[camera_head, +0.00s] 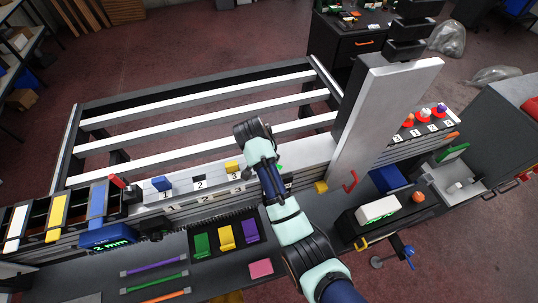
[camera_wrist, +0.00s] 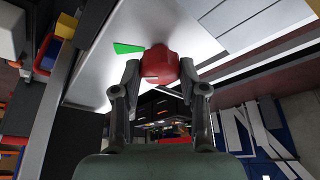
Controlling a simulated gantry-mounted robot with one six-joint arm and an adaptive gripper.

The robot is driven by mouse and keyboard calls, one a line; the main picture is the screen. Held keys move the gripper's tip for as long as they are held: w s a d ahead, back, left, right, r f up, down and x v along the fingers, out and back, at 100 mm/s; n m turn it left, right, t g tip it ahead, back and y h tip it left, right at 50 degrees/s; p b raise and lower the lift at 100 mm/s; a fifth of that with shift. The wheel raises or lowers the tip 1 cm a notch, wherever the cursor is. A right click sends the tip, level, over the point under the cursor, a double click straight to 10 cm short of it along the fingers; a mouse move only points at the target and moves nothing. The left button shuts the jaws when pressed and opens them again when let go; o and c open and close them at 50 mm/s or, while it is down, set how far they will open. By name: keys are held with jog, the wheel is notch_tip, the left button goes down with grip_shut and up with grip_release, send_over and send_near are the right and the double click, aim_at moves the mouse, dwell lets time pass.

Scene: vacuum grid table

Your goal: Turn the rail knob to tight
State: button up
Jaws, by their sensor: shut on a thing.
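The rail knob (camera_wrist: 162,66) is a rounded red knob in the wrist view, at the top centre. My gripper (camera_wrist: 160,72) has one finger on each side of it and is shut on it. A green pointed marker (camera_wrist: 128,48) lies on the pale surface just left of the knob. In the head view my arm hides the knob and the gripper; only a bit of green (camera_head: 279,168) shows beside the arm. I cannot read the knob's setting.
A pale numbered rail (camera_head: 215,188) carries a blue block (camera_head: 162,184) and a yellow block (camera_head: 232,167). An upright grey column (camera_head: 375,125) stands right of my arm. A dark tray with green, yellow and purple pieces (camera_head: 226,238) lies in front. The slatted grid table is bare behind.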

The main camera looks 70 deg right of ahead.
jog(key=shift+m, duration=0.5)
jog(key=o, duration=1.1)
jog(key=shift+o, duration=0.2)
jog(key=v, duration=0.7)
jog(key=shift+r, duration=0.25)
jog(key=shift+w+a, duration=0.1)
jog(key=shift+w, duration=0.15)
